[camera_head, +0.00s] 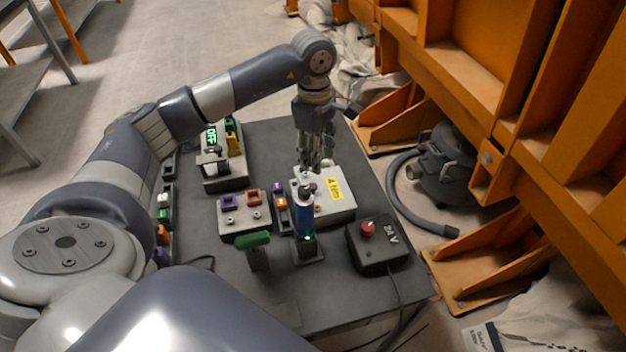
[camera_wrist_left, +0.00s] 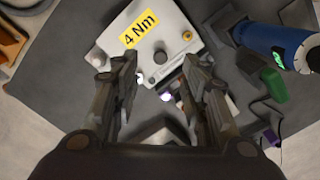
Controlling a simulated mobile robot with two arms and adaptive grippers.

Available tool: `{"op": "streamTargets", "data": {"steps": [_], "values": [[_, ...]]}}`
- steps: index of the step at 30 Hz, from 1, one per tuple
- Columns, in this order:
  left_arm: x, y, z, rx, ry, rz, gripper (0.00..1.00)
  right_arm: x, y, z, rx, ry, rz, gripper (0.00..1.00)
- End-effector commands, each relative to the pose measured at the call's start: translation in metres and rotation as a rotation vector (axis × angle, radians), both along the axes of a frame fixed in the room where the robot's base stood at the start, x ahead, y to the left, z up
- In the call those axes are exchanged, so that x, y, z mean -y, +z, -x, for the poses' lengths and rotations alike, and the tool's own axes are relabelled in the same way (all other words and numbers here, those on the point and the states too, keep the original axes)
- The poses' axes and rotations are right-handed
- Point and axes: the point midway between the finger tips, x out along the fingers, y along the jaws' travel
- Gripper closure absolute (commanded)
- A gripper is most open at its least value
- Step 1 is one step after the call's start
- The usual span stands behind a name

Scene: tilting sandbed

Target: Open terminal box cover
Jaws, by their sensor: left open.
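The terminal box (camera_head: 338,209) is a light grey box with a yellow "4 Nm" label, standing on the dark table. Its cover (camera_wrist_left: 128,52) looks shut in the left wrist view, with a dark round knob (camera_wrist_left: 160,57) and smaller screw-like heads near the edges. My left gripper (camera_head: 316,166) points down just above the far-left part of the box. In the left wrist view its two fingers (camera_wrist_left: 162,82) are apart with nothing between them, and the knob lies just beyond the tips. I cannot tell whether they touch the cover. My right gripper is not in view.
A blue cylindrical tool (camera_head: 304,217) stands upright in a holder close to the box. A green-handled item (camera_head: 254,240), a grey block with coloured connectors (camera_head: 243,212) and a black "24 V" box with a red button (camera_head: 381,245) are nearby. An orange steel frame (camera_head: 480,75) rises at right.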

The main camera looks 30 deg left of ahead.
Motion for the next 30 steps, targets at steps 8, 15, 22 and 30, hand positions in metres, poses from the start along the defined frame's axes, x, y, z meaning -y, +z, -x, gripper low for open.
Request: {"op": "streamTargets", "data": {"steps": [8, 15, 22, 30], "values": [[-0.013, -0.018, 0.003, -0.014, 0.0, -0.046, 0.6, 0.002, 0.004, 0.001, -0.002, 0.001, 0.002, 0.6], [-0.012, -0.064, 0.003, -0.014, 0.001, -0.043, 0.6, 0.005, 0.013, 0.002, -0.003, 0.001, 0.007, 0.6], [-0.012, -0.096, 0.002, -0.009, 0.0, -0.042, 0.6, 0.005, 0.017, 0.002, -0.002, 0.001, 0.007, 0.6], [-0.012, -0.105, 0.002, -0.008, 0.0, -0.041, 0.6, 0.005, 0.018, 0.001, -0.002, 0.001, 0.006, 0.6]]}}
